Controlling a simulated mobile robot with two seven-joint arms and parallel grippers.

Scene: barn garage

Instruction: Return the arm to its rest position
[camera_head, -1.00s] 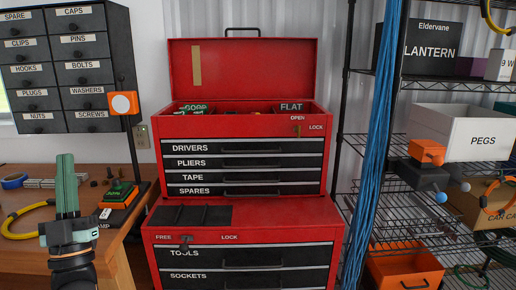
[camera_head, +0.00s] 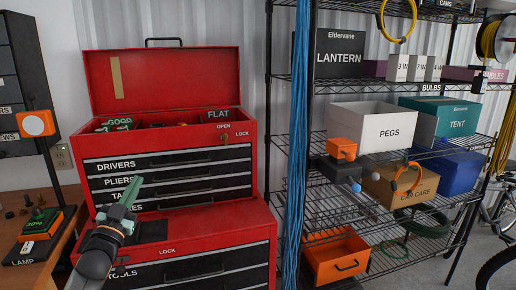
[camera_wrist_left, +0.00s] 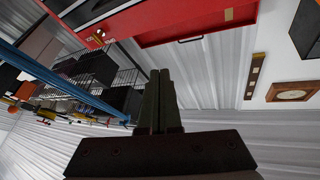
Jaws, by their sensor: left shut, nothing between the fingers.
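My left gripper (camera_head: 126,200) is in the head view at lower left, in front of the red tool chest (camera_head: 259,215). Its green fingers are together and tilt up to the right, covering part of the TAPE and SPARES drawer labels. The wrist view shows the two dark fingers (camera_wrist_left: 160,100) side by side with nothing between them. I cannot tell from the head view whether the gripper touches the chest; the wrist view shows its fingertips against the background wall. My right gripper is in neither view.
The chest lid (camera_head: 155,80) stands open. At right is a wire shelf (camera_head: 440,215) with a white PEGS box (camera_head: 370,128) and an orange bin (camera_head: 338,258). Blue cables (camera_head: 297,150) hang between chest and shelf. A wooden bench (camera_head: 20,232) is at lower left.

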